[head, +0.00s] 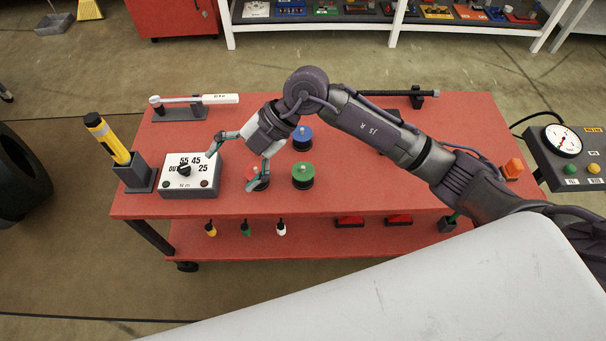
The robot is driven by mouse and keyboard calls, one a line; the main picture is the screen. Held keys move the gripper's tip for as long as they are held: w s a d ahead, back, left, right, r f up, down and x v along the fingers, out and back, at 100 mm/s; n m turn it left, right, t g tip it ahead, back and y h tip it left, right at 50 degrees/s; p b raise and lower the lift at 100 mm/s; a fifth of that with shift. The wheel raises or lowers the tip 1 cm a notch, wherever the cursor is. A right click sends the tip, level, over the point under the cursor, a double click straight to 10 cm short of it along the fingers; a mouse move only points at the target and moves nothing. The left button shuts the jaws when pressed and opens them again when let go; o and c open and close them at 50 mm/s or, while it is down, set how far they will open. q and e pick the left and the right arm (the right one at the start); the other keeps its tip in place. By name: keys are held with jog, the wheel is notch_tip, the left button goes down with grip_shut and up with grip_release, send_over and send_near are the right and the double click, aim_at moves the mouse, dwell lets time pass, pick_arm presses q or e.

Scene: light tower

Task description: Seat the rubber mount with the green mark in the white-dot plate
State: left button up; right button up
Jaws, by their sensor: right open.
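The rubber mount with the green mark (303,171) stands upright on the red cart top, a dark round body with a green top. A red-topped mount (262,171) is left of it and a blue-topped mount (302,138) behind it. My right gripper (232,168) is open and empty, its fingers spread between the white dial box and the red-topped mount. One finger partly covers the red-topped mount; I cannot tell whether it touches. The green-marked mount is to the right of the gripper. I cannot make out a white-dot plate. My left gripper is not in view.
The white dial box (190,186) and a yellow torch (107,138) in a holder stand at the cart's left. A torque wrench (205,99) lies on a rest behind. My right arm crosses the cart's right half. The front strip of the cart top (350,203) is clear.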

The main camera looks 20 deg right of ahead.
jog(key=w+d+f+m+h, duration=0.1)
jog(key=w+d+h, duration=0.15)
jog(key=d, duration=0.25)
jog(key=w+d+f+m+h, duration=0.1)
jog(key=w+d+f+h, duration=0.1)
jog(key=d+h, duration=0.25)
jog(key=m+h, duration=0.2)
send_over(303, 166)
jog(key=shift+t, duration=0.3)
jog(key=f, duration=0.4)
jog(key=d+f, duration=0.1)
jog(key=f, duration=0.1)
jog(key=shift+s+f, duration=0.3)
jog(key=shift+f, duration=0.05)
jog(key=shift+w+a+f, duration=0.1)
jog(key=shift+a+f, duration=0.05)
jog(key=shift+f, duration=0.9)
jog(key=shift+w+a+f, duration=0.1)
jog(key=shift+a+f, duration=0.1)
jog(key=shift+f, duration=0.85)
jog(key=shift+a+f, duration=0.15)
jog(key=shift+f, duration=0.9)
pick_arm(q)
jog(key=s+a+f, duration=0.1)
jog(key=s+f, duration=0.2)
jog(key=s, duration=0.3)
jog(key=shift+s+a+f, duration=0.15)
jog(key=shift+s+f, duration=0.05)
